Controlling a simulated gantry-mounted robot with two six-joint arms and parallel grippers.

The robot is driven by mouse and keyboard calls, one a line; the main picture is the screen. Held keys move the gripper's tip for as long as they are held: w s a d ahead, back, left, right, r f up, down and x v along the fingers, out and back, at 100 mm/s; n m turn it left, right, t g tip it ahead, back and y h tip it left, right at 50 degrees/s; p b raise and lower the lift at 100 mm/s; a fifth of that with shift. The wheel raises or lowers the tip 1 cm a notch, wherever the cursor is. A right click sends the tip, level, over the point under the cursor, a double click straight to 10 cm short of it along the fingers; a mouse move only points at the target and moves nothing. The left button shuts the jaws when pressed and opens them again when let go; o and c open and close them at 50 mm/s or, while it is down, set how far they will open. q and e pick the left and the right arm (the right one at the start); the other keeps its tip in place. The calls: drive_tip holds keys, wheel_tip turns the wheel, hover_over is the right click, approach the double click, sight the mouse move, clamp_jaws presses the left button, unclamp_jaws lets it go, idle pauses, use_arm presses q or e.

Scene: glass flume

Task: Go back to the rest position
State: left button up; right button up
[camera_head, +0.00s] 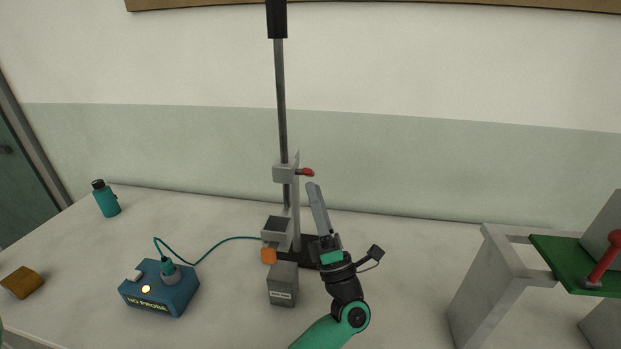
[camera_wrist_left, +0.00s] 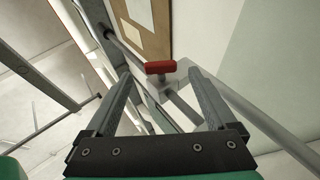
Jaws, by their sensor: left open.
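My left gripper (camera_head: 314,190) is in the middle of the head view, its fingers pointing up, beside a grey stand post and just below and right of a red knob (camera_head: 307,172). My green and black arm comes up from the bottom. In the left wrist view my left gripper (camera_wrist_left: 160,75) is open, with its two fingers apart and nothing between them. Beyond the fingers, the red knob (camera_wrist_left: 160,67) sits on a grey clamp block. My right gripper is in neither view.
The tall post (camera_head: 281,100) stands close left of my gripper. A blue box labelled NO PROBE (camera_head: 160,293), with a teal cable, sits left. A grey block (camera_head: 283,285) stands before the post. A grey frame with a green plate (camera_head: 560,262) is at right.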

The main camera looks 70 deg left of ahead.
use_arm(q)
drive_tip(key=shift+v, duration=1.15)
